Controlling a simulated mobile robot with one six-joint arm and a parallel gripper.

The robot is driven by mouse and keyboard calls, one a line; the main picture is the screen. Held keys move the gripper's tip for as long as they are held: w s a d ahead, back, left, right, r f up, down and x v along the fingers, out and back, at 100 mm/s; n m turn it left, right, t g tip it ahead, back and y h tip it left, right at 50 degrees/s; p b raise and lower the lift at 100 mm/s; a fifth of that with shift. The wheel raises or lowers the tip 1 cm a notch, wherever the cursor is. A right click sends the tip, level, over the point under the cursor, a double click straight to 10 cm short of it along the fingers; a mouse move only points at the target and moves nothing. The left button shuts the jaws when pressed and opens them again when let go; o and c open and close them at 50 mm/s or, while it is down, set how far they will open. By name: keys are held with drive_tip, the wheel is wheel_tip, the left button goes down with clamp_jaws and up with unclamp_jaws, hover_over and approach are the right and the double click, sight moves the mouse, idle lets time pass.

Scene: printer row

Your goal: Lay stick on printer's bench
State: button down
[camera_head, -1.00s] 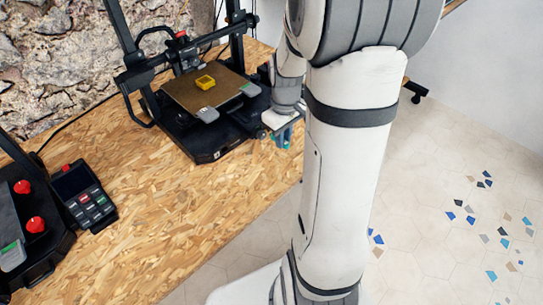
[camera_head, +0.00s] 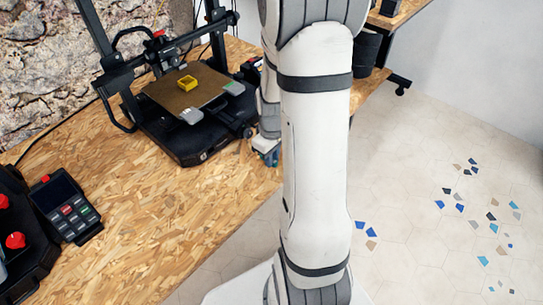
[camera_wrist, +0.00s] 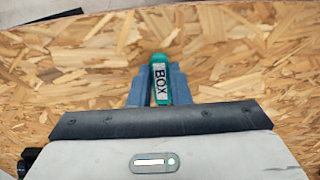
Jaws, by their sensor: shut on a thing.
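The stick (camera_wrist: 159,66) is teal with a dark label reading "BOX". In the wrist view it lies between the blue fingers of my gripper (camera_wrist: 158,88), which is shut on it, and its far end sticks out past the fingertips. The printer's bench (camera_head: 180,225) has a wood-chip board top, which fills most of the wrist view behind the stick. In the head view my gripper (camera_head: 268,156) is at the bench's right edge, partly hidden by my arm. I cannot tell whether the stick touches the bench.
A black 3D printer (camera_head: 190,150) with a yellow part (camera_head: 188,83) on its plate stands left of my gripper. A keypad device (camera_head: 66,208) and a second machine (camera_head: 25,255) are at the left. The board between them is bare. Tiled floor (camera_head: 420,220) lies to the right.

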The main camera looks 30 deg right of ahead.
drive_tip(key=shift+f, duration=0.2)
drive_tip(key=c, duration=1.3)
unclamp_jaws()
drive_tip(key=shift+c, duration=0.2)
drive_tip(key=shift+r, duration=0.1)
wheel_tip(320, 180, up, 11)
drive_tip(key=p, duration=0.1)
drive_tip(key=s+a+r+m+t, duration=0.2)
drive_tip(key=s+a+r+m, duration=0.2)
drive_tip(key=s+a+r, duration=0.4)
drive_tip(key=s+a, duration=0.3)
drive_tip(key=a, duration=0.1)
drive_tip(key=shift+a+r, duration=0.3)
drive_tip(key=shift+r, duration=0.1)
drive_tip(key=shift+w, duration=0.1)
